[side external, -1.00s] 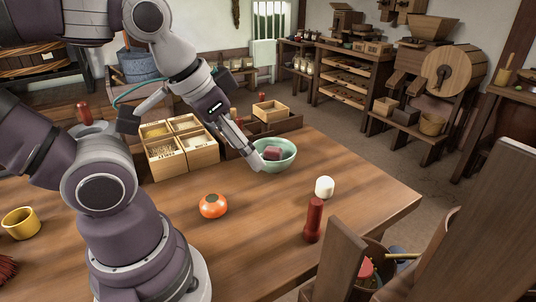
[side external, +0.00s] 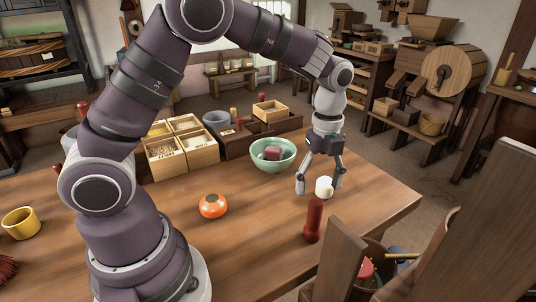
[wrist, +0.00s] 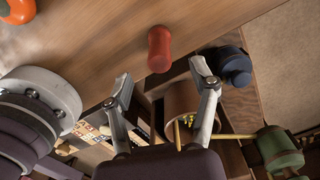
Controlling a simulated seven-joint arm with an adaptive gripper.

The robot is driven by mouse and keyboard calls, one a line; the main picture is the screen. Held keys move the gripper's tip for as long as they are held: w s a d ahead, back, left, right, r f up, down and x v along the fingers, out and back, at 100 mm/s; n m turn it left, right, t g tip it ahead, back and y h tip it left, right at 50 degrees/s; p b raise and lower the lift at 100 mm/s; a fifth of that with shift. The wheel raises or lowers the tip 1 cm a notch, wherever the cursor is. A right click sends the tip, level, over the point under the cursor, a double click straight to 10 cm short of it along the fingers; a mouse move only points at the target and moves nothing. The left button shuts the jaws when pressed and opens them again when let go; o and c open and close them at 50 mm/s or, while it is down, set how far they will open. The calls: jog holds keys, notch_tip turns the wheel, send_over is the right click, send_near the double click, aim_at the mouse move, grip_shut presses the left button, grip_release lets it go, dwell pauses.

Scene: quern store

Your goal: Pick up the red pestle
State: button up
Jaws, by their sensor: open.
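The red pestle (side external: 314,220) is a turned, waisted red piece standing upright on the wooden table near its front right edge. In the wrist view the red pestle (wrist: 159,49) shows from above, just beyond the fingertips. My gripper (side external: 319,189) is open, pointing down, with its fingers spread and empty. In the side view it is behind and above the pestle, apart from it. In the wrist view my gripper (wrist: 160,74) has one finger on each side below the pestle's place in the picture.
A green bowl (side external: 288,161) holds a dark red block.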

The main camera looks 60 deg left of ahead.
aim_at(314, 218)
jog(key=f, duration=0.8)
jog(key=shift+s+d+f, duration=0.15)
jog(key=shift+d+f, duration=0.05)
jog(key=shift+c, duration=0.3)
grip_shut()
